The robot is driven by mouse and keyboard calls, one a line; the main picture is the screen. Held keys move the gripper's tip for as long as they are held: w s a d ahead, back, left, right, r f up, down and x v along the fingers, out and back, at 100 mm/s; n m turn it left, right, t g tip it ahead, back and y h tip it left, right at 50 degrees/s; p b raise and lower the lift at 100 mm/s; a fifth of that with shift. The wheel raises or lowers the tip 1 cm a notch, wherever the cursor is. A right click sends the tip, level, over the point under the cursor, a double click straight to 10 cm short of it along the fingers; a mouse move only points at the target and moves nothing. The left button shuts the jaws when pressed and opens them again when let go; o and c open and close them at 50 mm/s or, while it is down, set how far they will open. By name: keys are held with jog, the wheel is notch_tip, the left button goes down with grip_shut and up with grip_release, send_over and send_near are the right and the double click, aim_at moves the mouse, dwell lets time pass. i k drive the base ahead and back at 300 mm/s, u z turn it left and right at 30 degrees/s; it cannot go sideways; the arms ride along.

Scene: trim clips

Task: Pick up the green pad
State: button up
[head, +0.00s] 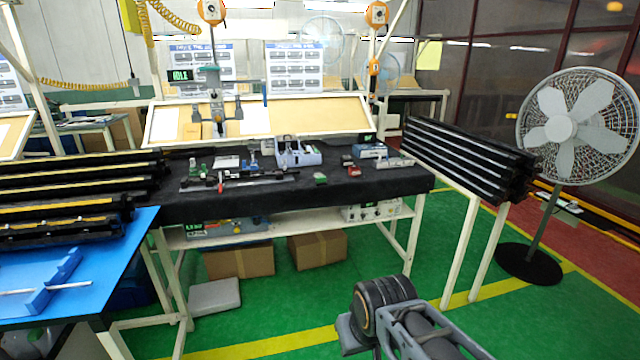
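A small green pad (320,179) lies on the black-covered workbench (345,196), near its front edge and right of the middle. A small red block (354,172) lies to its right, a short way apart. Another green item (195,167) sits at the left of the bench; it is too small to tell its shape. Part of my arm shows at the bottom right, well in front of the bench. My gripper is not in view.
A black fixture rail (250,181) and a grey-blue bin (298,153) stand on the bench. Black bar racks flank it on the left (70,195) and right (465,155). A fan (562,128) stands far right. Green floor before the bench is clear.

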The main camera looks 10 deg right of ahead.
aim_at(320, 181)
jog(key=i, duration=2.45)
jog(key=u, duration=0.25)
